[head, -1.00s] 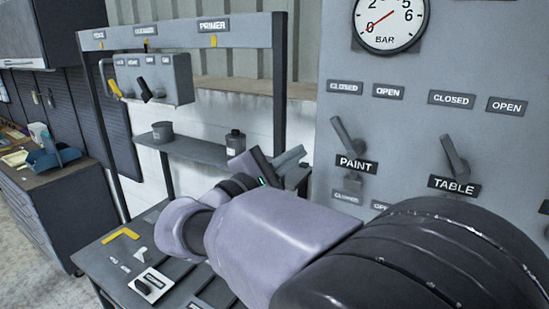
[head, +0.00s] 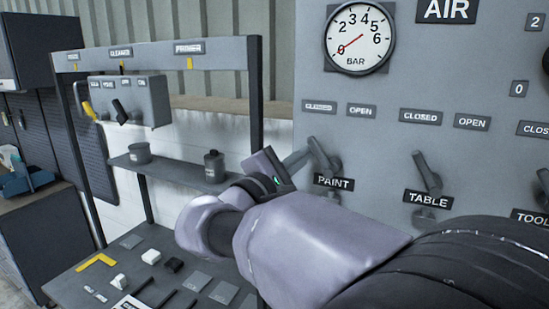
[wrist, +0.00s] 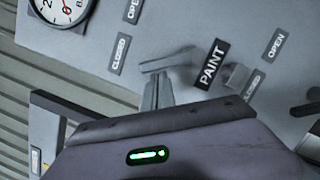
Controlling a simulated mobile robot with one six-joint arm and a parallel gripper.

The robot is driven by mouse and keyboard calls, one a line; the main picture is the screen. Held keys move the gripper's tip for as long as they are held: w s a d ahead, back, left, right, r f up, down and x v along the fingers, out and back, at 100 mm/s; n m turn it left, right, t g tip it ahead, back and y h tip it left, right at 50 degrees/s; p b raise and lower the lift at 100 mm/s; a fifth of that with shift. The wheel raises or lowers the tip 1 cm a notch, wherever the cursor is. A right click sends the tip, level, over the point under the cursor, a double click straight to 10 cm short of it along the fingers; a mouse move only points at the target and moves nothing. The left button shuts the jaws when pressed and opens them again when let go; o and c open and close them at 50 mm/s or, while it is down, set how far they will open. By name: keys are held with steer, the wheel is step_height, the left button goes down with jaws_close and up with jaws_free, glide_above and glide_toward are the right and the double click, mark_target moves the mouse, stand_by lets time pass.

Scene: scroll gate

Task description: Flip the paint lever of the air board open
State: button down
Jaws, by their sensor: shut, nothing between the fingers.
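The air board (head: 440,85) stands at the right in the head view. Its paint lever (head: 322,156) is a grey handle above the PAINT label, tilted up and left toward the CLOSED label. In the wrist view the lever (wrist: 170,61) lies just beyond my fingertips, beside the PAINT label (wrist: 212,63). My gripper (head: 298,158) is shut and empty, at the left side of the lever. In the wrist view its fingers (wrist: 157,92) end very close to the lever; I cannot tell whether they touch it.
The table lever (head: 427,172) stands to the right, also tilted left. A pressure gauge (head: 359,38) sits above, its needle near zero. At the left are a frame with a shelf (head: 180,171) holding two small containers, and a bench below with several small items.

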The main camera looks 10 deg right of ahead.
mark_target(315, 148)
steer(key=shift+d+r+m+b, duration=0.1)
steer(key=shift+r+m+b, duration=0.2)
steer(key=shift+m+b, duration=0.45)
steer(key=m+b, duration=0.1)
steer(key=m, duration=0.1)
steer(key=s+d+r+m+g+b, duration=0.1)
steer(key=b, duration=0.1)
steer(key=d+m+b, duration=0.1)
steer(key=m, duration=0.1)
steer(key=shift+s+r+m+g, duration=0.25)
steer(key=shift+r+m+g, duration=0.1)
steer(key=shift+g, duration=0.05)
steer(key=shift+s+d+r+m+y+b, duration=0.15)
steer(key=shift+s+d+m+y+b, duration=0.35)
steer(key=shift+m+b, duration=0.55)
steer(key=shift+s+d+r+m+y+b, duration=0.15)
steer(key=shift+s+d+m+y+b, duration=0.1)
steer(key=shift+d+m+b, duration=0.6)
steer(key=shift+s+d+r+m+y+b, duration=0.15)
steer(key=shift+s+d+m+y+b, duration=0.25)
steer(key=shift+m+b, duration=0.85)
steer(key=shift+m+g, duration=0.25)
steer(key=shift+g, duration=0.05)
